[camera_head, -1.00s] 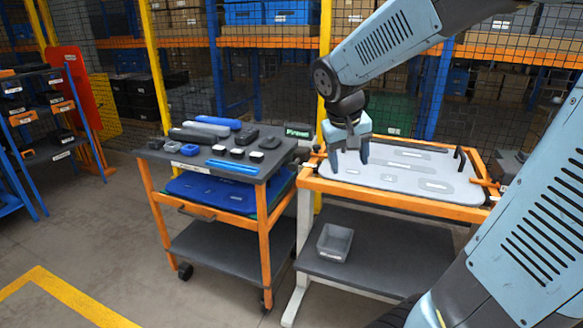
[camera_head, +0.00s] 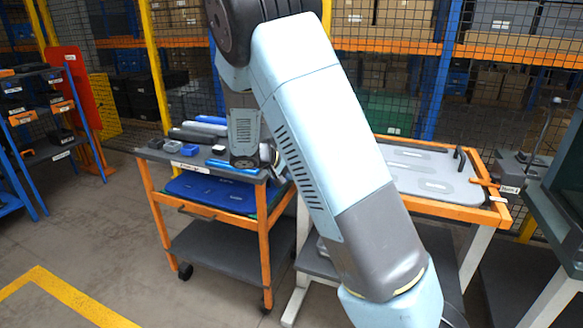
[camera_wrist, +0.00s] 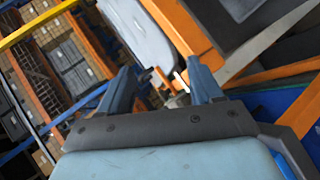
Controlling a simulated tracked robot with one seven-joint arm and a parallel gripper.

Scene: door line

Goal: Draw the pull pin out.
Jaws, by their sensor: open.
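I cannot pick out the pull pin with certainty. In the wrist view, a small orange and grey fitting (camera_wrist: 160,82) with a short pale bar shows beyond and between my fingertips, near the orange frame corner; it may hold the pin. My gripper (camera_wrist: 163,76) is open, its two blue-grey fingers apart with nothing between them. The grey door panel (camera_head: 425,168) lies flat on that table (camera_head: 455,210). An orange handle-like piece (camera_head: 485,183) sits at its right end.
The orange cart (camera_head: 265,232) left of the table carries dark grey and blue parts and a blue bar (camera_head: 232,168). My forearm hangs close over its right side. A dark fixture (camera_head: 520,165) stands right of the table. Floor at the front left is open.

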